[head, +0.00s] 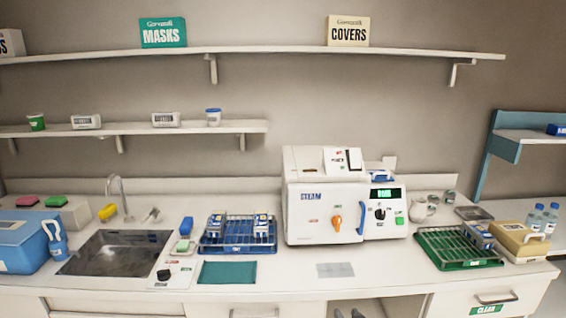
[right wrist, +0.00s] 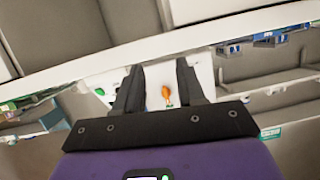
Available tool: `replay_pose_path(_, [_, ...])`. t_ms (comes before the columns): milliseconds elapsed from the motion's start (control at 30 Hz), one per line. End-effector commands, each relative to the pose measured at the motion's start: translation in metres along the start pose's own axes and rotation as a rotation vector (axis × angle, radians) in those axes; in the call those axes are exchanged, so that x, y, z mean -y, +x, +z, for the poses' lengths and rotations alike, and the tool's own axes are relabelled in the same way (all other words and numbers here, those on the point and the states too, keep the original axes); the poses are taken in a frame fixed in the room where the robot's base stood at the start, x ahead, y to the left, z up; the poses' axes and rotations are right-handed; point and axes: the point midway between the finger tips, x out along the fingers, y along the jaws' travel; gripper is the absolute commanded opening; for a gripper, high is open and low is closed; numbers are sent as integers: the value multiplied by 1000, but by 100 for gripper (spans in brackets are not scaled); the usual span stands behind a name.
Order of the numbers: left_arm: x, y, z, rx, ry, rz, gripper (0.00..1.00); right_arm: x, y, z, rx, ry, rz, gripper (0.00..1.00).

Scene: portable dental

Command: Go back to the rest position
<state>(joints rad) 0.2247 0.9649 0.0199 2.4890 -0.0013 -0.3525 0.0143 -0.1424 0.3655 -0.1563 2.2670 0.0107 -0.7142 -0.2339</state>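My right gripper (head: 348,314) shows only as two dark fingertips at the bottom edge of the head view, low in front of the counter's open cabinet. In the right wrist view the same gripper (right wrist: 158,88) has its two black fingers spread apart with nothing between them. Beyond the fingers, the white steam machine (right wrist: 158,74) with its orange handle shows at a distance. The gripper touches nothing that I can see. My left gripper is not in the head view.
The white counter (head: 290,280) carries the steam machine (head: 318,212), a blue rack (head: 238,248), a green rack (head: 455,247), a sink (head: 115,255) and a teal cloth (head: 227,272). Wall shelves (head: 250,50) run above. The counter's front edge is nearest to my right gripper.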

Motion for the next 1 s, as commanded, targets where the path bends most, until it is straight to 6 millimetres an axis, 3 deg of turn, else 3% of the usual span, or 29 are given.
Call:
replay_pose_path(167, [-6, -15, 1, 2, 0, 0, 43, 6, -4, 88, 256, 62, -19, 39])
replay_pose_path(267, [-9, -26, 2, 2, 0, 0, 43, 13, -22, 156, 458, 126, -30, 39])
replay_pose_path(400, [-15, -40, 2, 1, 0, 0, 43, 30, -72, 247, 762, 239, -43, 39])
replay_pose_path(500, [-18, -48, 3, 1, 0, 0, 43, 46, -114, 292, 946, 316, -51, 39])
replay_pose_path(600, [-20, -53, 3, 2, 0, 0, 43, 59, -149, 320, 1082, 377, -58, 39])
replay_pose_path(700, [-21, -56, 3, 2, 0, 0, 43, 68, -171, 334, 1164, 415, -61, 39])
replay_pose_path(1000, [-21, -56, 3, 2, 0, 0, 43, 72, -180, 341, 1200, 432, -64, 39])
